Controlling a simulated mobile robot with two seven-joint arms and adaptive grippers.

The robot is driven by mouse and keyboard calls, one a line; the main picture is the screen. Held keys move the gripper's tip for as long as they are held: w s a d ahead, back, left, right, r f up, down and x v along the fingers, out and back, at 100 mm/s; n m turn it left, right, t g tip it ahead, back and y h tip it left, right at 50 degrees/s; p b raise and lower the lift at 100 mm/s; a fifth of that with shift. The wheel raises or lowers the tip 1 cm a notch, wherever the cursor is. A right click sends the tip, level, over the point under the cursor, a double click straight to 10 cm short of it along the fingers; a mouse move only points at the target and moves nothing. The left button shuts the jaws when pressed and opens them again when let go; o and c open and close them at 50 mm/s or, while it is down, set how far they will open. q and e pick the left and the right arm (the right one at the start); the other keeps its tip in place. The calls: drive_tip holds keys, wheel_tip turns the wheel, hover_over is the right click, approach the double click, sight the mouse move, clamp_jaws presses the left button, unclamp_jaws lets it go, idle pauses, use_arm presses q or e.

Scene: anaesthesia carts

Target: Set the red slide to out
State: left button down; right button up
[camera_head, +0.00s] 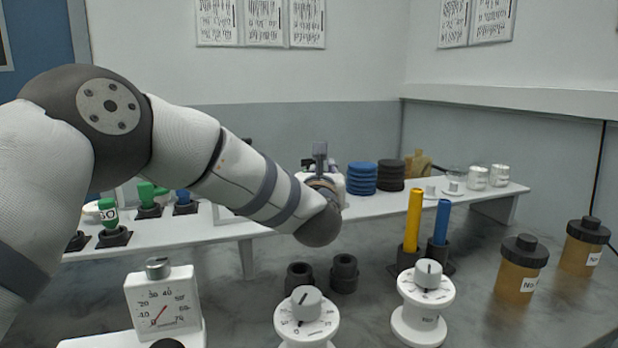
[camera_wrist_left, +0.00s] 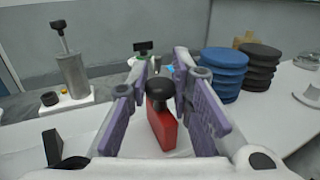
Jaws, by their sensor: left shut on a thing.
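The red slide is a red block (camera_wrist_left: 162,128) topped by a round black knob (camera_wrist_left: 160,90), on the white shelf (camera_wrist_left: 85,118) in the left wrist view. My left gripper (camera_wrist_left: 158,88) has its purple-grey fingers on either side of the knob and is shut on it. In the head view my left arm reaches across to the shelf from the left, and my left gripper (camera_head: 320,158) shows only in part beyond the wrist. The red slide is hidden there behind my arm. My right gripper is not in view.
Blue discs (camera_head: 362,178) and black discs (camera_head: 391,175) are stacked right of my gripper. A grey cylinder with a handle (camera_wrist_left: 72,72) stands to the left in the wrist view. White dials (camera_head: 307,318), a gauge (camera_head: 163,300) and amber jars (camera_head: 521,268) occupy the grey counter in front.

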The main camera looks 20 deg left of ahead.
use_arm(q)
drive_tip(key=shift+d, duration=0.1)
drive_tip(key=c, duration=1.7)
unclamp_jaws()
drive_tip(key=shift+o, duration=1.2)
drive_tip(key=shift+w+d, duration=0.15)
drive_tip(key=shift+w, duration=0.05)
drive_tip(key=shift+s, duration=0.1)
drive_tip(key=v, duration=1.2)
drive_tip(key=shift+f, duration=0.1)
